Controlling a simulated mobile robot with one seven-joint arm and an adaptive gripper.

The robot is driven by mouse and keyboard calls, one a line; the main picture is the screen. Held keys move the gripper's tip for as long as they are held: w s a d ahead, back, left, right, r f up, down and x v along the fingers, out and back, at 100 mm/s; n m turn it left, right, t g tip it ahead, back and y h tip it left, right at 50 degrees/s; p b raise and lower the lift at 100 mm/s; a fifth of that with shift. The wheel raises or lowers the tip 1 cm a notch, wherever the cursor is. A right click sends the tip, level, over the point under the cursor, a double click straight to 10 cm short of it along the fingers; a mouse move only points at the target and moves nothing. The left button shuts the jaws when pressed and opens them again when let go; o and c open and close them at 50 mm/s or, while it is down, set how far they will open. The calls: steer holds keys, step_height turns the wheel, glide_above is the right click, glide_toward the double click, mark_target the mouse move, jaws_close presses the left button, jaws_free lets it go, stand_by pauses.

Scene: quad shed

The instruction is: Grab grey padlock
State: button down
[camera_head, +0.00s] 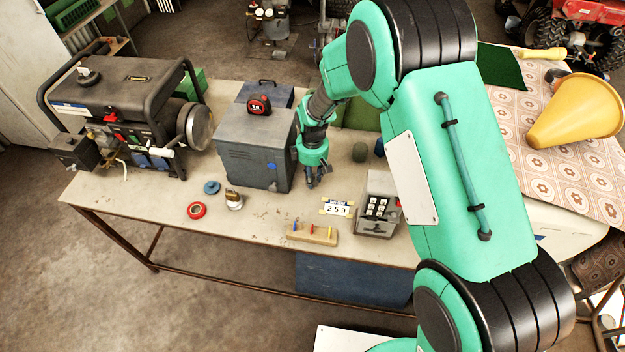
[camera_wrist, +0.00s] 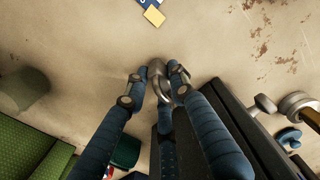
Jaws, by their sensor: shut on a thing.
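My gripper (camera_head: 311,182) points down just right of the grey-blue metal box, low over the workbench. In the wrist view its fingers (camera_wrist: 157,88) are shut on a small grey metal thing, which looks like the grey padlock (camera_wrist: 157,68). Its curved, shackle-like part shows between the fingertips, and the fingers hide part of it. In the head view I cannot make it out at the fingertips. I cannot tell whether it touches the bench. Another padlock, brass-coloured (camera_head: 234,200), stands apart on the bench to the left.
The metal box (camera_head: 252,150), with a red tape measure (camera_head: 259,104) on it, stands close left of my gripper. A generator (camera_head: 125,95) fills the left end.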

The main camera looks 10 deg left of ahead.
step_height(320, 180, up, 16)
steer(key=p, duration=0.2)
steer(key=shift+r, duration=0.2)
steer(key=shift+w, duration=0.15)
stand_by(0.6)
